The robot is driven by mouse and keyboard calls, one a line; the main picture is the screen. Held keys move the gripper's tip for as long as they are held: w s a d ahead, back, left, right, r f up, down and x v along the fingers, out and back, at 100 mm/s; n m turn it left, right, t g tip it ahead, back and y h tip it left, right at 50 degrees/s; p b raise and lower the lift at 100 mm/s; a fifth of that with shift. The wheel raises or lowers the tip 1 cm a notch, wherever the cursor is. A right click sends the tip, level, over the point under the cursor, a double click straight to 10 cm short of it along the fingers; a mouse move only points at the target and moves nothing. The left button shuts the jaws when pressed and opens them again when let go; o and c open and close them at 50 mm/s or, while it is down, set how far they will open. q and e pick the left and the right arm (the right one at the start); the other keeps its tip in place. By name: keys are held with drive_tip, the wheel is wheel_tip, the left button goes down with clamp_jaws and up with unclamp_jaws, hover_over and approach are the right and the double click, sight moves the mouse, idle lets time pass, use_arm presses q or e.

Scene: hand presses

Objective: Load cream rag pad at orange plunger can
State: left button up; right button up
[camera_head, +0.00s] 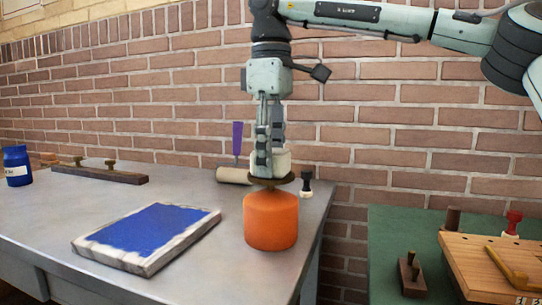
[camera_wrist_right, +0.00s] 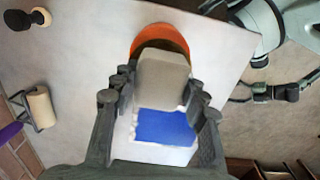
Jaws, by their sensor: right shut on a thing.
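The orange plunger can (camera_head: 270,225) stands upright near the right end of the grey metal table, with a brown dish (camera_head: 288,179) on top. My right gripper (camera_head: 268,150) points straight down over the can, shut on the cream rag pad (camera_head: 284,162). The pad is at the dish; I cannot tell whether it touches. In the right wrist view the pad (camera_wrist_right: 163,78) sits between the fingers and hides part of the orange can (camera_wrist_right: 160,37). A dark gripper, seemingly my left one (camera_wrist_right: 236,94), shows small at the right of that view; its jaw state is unclear.
A blue-topped block (camera_head: 150,232) lies left of the can. Behind stand a cream roller with purple handle (camera_head: 235,175) and a black-and-white stamp (camera_head: 306,183). A blue jar (camera_head: 17,166) is far left. A green table (camera_head: 385,240) with wooden items is at right.

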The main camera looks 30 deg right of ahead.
drive_tip(key=shift+r+p, duration=2.25)
drive_tip(key=shift+r, duration=1.15)
